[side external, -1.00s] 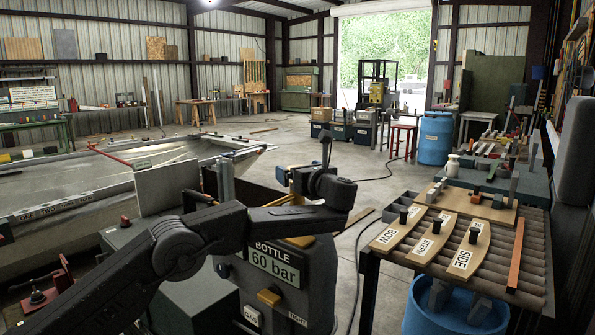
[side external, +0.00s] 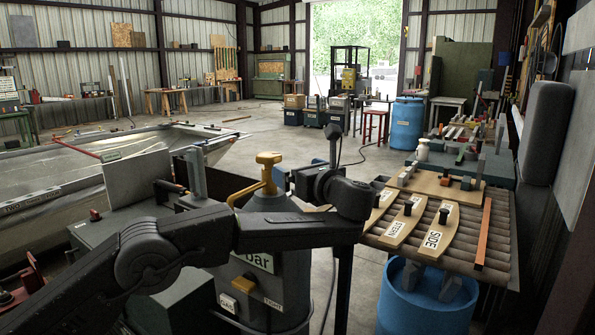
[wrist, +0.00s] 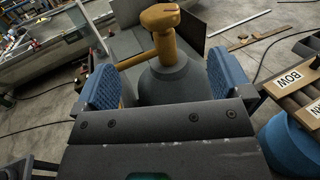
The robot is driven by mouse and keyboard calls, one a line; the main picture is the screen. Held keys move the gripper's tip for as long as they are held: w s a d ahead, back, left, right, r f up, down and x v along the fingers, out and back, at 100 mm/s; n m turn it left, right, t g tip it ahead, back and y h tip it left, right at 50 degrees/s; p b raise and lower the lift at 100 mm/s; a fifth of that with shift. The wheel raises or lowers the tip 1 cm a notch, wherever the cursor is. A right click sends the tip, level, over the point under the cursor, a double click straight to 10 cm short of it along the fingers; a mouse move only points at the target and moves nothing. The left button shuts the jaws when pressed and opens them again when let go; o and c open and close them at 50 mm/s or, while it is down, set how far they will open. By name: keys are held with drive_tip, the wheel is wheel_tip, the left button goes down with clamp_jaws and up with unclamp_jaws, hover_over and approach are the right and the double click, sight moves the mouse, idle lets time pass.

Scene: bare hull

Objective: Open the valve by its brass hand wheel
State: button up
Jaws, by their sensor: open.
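The brass hand wheel (side external: 268,158) tops a brass valve on the dark grey gas bottle (side external: 270,200). In the wrist view the hand wheel (wrist: 160,17) is at the top centre, beyond my fingertips, with a brass side pipe (wrist: 134,60) running to the left. The bottle's rounded shoulder (wrist: 165,82) lies between my blue finger pads in that picture. My gripper (wrist: 160,62) is open and empty. In the side view my wrist and arm hide most of the gripper and the bottle's label; a blue finger pad shows just right of the valve.
A bench with ribbed top (side external: 490,255) holds boards marked STERN and SIDE, right of my arm. A blue drum (side external: 425,300) stands under it. A grey upright plate (side external: 143,180) and metal hull (side external: 75,180) lie left. Floor beyond is mostly clear.

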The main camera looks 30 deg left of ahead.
sight(268, 158)
drive_tip(key=w+a+r+m+t+h, duration=0.35)
drive_tip(key=a+m+t+h, duration=0.3)
drive_tip(key=m+h, duration=0.6)
drive_tip(key=s+r+m+t+h, duration=0.1)
drive_tip(key=s+r+m+h, duration=0.2)
drive_tip(key=s+m+h, duration=0.45)
drive_tip(key=a+f+n+t, duration=0.1)
drive_tip(key=a+f, duration=0.1)
drive_tip(key=w+a+f+n+h, duration=0.1)
drive_tip(key=a+f, duration=0.1)
drive_tip(key=a, duration=0.1)
drive_tip(key=a+f+n+t+h, duration=0.1)
drive_tip(key=a+f, duration=0.2)
drive_tip(key=shift+w+a+t, duration=0.15)
drive_tip(key=shift+w+t, duration=0.2)
drive_tip(key=shift+w, duration=0.05)
drive_tip(key=shift+w+a, duration=0.1)
drive_tip(key=shift+a, duration=0.05)
drive_tip(key=shift+w, duration=0.25)
drive_tip(key=shift+x, duration=3.45)
drive_tip(key=shift+s, duration=0.1)
